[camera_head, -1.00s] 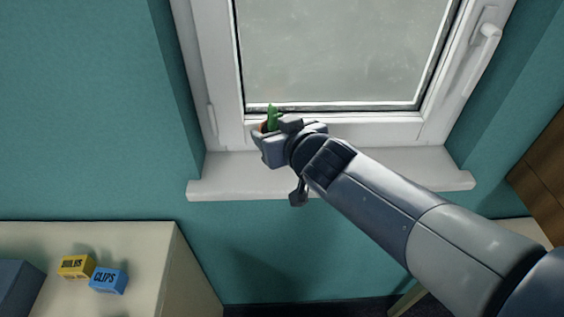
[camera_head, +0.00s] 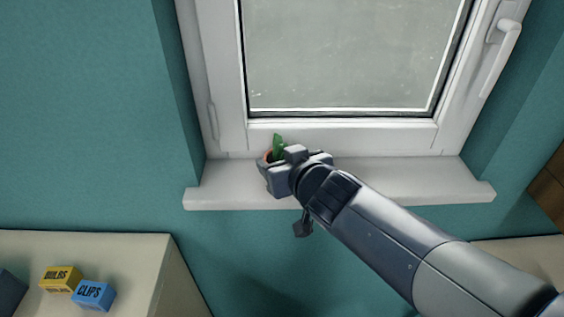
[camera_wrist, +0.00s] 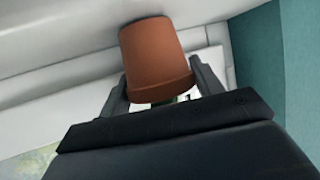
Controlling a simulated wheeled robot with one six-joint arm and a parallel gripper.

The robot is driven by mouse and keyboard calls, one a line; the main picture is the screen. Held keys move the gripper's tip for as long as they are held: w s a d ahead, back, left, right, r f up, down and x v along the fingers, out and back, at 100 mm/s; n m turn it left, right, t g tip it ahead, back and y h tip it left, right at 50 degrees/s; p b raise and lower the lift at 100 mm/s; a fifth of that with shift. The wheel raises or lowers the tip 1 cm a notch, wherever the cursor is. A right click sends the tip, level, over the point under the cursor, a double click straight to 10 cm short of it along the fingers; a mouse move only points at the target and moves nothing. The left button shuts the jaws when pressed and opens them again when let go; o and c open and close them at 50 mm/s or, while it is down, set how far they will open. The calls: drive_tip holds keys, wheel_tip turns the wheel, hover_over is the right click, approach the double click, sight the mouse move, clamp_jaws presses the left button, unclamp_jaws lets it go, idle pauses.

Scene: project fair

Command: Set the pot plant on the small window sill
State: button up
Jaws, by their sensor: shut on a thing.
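The pot plant (camera_head: 278,143) shows in the head view as a green plant tip with a bit of terracotta rim behind my gripper (camera_head: 270,172). In the wrist view its terracotta pot (camera_wrist: 156,58) stands between the two fingers of my gripper (camera_wrist: 160,88), which is shut on it. The white window sill (camera_head: 400,180) runs below the window, and the pot is over its left part. I cannot tell whether the pot's base touches the sill. Most of the pot is hidden by the gripper in the head view.
The window frame (camera_head: 340,135) rises close behind the pot, with a handle (camera_head: 503,50) at right. A pale cabinet (camera_head: 120,255) at lower left bears a yellow box (camera_head: 62,279) and a blue box (camera_head: 93,295). The sill's right part is clear.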

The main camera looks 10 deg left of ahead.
drive_tip(key=shift+f, duration=0.1)
drive_tip(key=o, duration=1.1)
drive_tip(key=shift+r, duration=0.2)
drive_tip(key=shift+s+d+r+p, duration=0.2)
drive_tip(key=shift+s+p, duration=0.05)
drive_tip(key=shift+p, duration=0.1)
drive_tip(key=p+v, duration=0.7)
drive_tip(key=v, duration=0.4)
drive_tip(key=shift+s+f, duration=0.15)
drive_tip(key=shift+f, duration=0.05)
drive_tip(key=shift+d, duration=0.15)
